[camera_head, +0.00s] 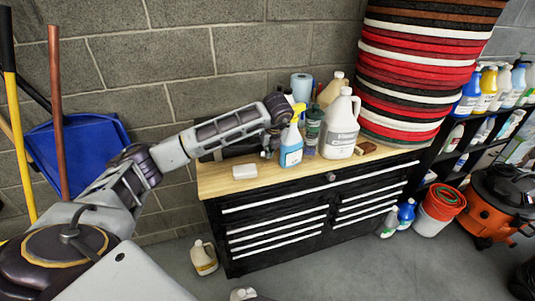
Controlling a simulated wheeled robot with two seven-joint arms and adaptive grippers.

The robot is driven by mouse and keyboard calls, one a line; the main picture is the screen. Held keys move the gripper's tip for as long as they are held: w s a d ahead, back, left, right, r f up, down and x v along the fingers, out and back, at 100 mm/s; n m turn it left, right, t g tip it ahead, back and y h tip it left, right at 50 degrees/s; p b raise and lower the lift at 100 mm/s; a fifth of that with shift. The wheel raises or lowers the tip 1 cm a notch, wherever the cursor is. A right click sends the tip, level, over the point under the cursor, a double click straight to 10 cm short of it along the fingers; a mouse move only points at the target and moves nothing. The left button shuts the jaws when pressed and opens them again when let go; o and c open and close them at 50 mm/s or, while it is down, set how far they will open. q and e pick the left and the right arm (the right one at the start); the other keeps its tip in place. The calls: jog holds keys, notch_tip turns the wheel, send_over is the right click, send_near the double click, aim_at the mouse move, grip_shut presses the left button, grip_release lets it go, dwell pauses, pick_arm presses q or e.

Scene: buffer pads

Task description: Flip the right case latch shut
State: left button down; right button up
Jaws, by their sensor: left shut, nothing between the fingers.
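My left arm reaches from the lower left across the wooden bench top. Its left gripper (268,148) is at the far end of the arm, over the back of the bench, left of a blue spray bottle (291,151). Its fingers are shut and small in this view, with nothing seen between them. A dark object (232,148), possibly the case, lies behind and under my forearm against the wall. The arm covers much of it, and I cannot make out its right latch.
A white block (244,172) lies on the bench top (222,185). White jugs (340,130) and bottles crowd right of the gripper, beside a tall stack of red, white and black pads (415,70). Black drawers (275,235) are below. The front left of the bench is mostly clear.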

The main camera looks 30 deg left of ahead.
aim_at(263, 153)
pick_arm(q)
jog(key=shift+p+x, duration=1)
jog(key=shift+x, duration=3.75)
pick_arm(e)
jog(key=shift+r, duration=1.05)
pick_arm(q)
jog(key=shift+w+r, duration=0.15)
pick_arm(e)
jog(key=shift+s+f, duration=0.15)
jog(key=shift+s, duration=0.05)
pick_arm(q)
jog(key=shift+r, duration=0.1)
jog(key=shift+a+r, duration=0.15)
jog(key=shift+r, duration=0.05)
jog(key=shift+g+h, duration=0.3)
pick_arm(e)
jog(key=shift+s+a+f, duration=0.1)
jog(key=shift+s+f, duration=0.05)
jog(key=shift+s, duration=0.4)
